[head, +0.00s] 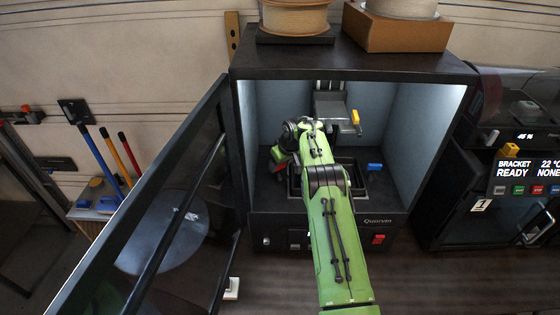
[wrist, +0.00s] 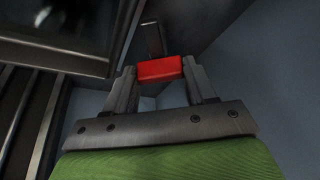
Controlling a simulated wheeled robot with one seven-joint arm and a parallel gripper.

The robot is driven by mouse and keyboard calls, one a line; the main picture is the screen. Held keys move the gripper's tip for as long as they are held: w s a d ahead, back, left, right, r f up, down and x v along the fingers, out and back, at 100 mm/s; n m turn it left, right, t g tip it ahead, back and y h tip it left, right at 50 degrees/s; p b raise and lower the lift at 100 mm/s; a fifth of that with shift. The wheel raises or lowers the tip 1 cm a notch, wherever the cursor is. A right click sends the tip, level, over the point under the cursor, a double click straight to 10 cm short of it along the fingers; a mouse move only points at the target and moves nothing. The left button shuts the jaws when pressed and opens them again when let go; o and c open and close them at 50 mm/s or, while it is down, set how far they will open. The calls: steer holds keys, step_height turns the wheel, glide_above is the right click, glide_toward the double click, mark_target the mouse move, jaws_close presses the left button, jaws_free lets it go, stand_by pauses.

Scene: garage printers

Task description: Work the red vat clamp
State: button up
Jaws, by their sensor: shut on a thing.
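The red vat clamp (wrist: 160,69) is a small red block at the end of a thin dark lever in the wrist view. My gripper (wrist: 162,75) is shut on it, with one finger on each side. In the head view my green arm reaches into the open printer cabinet (head: 352,62). A bit of red (head: 278,153) shows at the left of the dark vat (head: 345,162), beside my wrist. My arm hides much of the vat and the clamp's base. A blue clamp (head: 375,167) sits at the vat's right side.
The cabinet's dark door (head: 150,200) stands open to the left. A grey build head with a yellow knob (head: 355,117) hangs above the vat. A red switch (head: 378,239) is on the front panel. Another printer (head: 510,180) stands at the right. Spools rest on top.

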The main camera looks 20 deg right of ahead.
steer(key=shift+n+y, duration=0.3)
steer(key=shift+n, duration=0.8)
steer(key=o, duration=1)
steer(key=shift+o, duration=0.2)
steer(key=shift+r, duration=0.1)
steer(key=shift+d+r+b, duration=0.15)
steer(key=shift+r+b, duration=0.2)
steer(key=shift+b, duration=0.05)
steer(key=b+v, duration=0.1)
steer(key=v, duration=1.4)
steer(key=shift+w, duration=0.15)
